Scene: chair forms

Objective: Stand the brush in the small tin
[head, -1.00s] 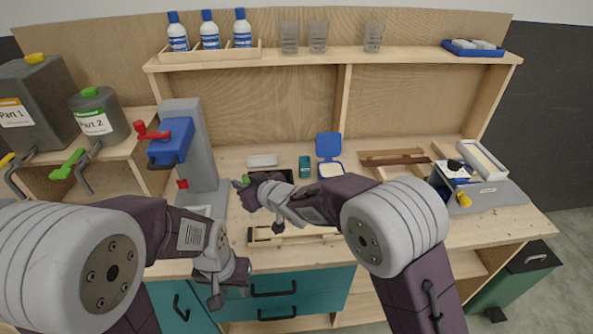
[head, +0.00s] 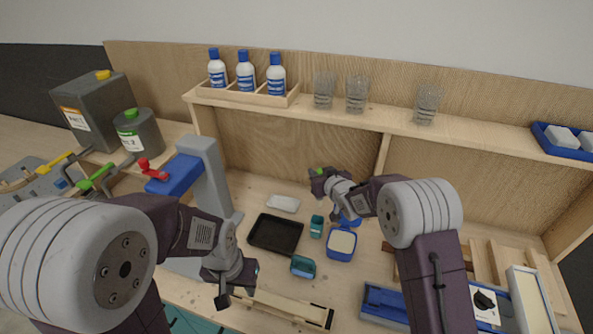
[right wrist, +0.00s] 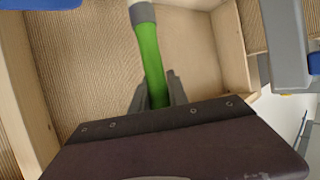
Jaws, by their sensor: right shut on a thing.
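My right gripper (head: 318,178) is shut on the brush, held in the air near the back of the bench, left of the shelf divider. The right wrist view shows the brush's green handle (right wrist: 150,65) between the fingers, with a grey band and a pale part at its far end. Only a speck of green (head: 319,171) shows in the head view. Two small teal containers stand on the bench: one farther back (head: 317,226), one nearer (head: 303,266). I cannot tell which is the small tin. My left gripper (head: 245,277) is low over the bench's front left; its fingers are unclear.
A black tray (head: 276,234) lies left of the teal containers, and a blue box with pale contents (head: 341,243) lies right. A white dish (head: 284,203) is behind the tray. A grey and blue press (head: 205,175) stands left. A shelf (head: 300,108) with bottles and glasses runs above.

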